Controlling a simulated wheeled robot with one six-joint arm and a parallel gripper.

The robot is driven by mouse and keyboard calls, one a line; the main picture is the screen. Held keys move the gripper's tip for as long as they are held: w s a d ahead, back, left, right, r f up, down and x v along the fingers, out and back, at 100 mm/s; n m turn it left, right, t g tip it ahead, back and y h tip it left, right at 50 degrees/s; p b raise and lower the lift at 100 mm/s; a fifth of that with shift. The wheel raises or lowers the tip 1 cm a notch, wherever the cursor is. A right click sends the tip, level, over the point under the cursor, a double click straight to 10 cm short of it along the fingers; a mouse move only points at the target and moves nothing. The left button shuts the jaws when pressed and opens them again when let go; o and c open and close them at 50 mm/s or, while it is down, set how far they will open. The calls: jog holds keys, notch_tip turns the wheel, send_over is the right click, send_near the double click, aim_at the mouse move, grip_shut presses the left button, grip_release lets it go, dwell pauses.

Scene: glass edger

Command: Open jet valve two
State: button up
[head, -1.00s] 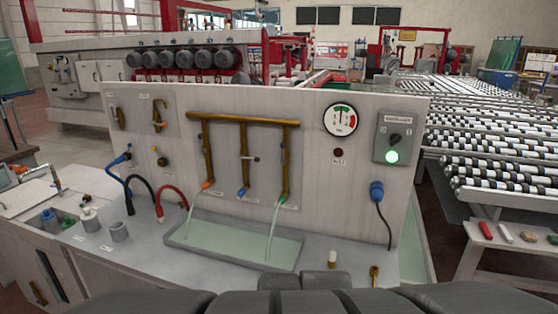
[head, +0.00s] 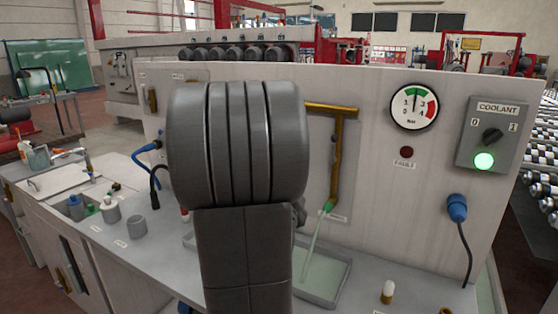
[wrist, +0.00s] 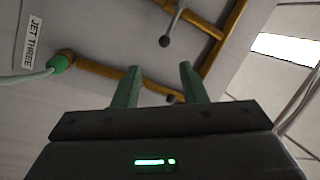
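In the wrist view my gripper (wrist: 160,66) has its two green fingers apart, with nothing held. The lever of jet valve two (wrist: 165,41) hangs crosswise from the upper brass pipe (wrist: 188,16), ending in a dark ball knob beyond the fingertips. The jet three pipe (wrist: 100,68), with its green nozzle (wrist: 60,63) and label (wrist: 32,40), passes behind the fingers. A dark knob (wrist: 172,98) on it shows between them; I cannot tell its distance. In the head view my arm hides jets one and two; the jet three pipe (head: 337,165) shows.
Water runs from the jet three nozzle (head: 329,207) into the tray (head: 338,292). The gauge (head: 414,106), dark fault lamp (head: 406,152) and coolant switch box (head: 487,140) with lit green lamp are right. Cups and bottles (head: 111,211) stand on the left bench.

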jog(key=shift+m+h, duration=0.3)
jog(key=p+x, duration=0.2)
jog(key=x, duration=0.5)
jog(key=p+x, duration=0.2)
jog(key=x, duration=0.5)
jog(key=shift+w+r+p, duration=0.3)
grip_shut()
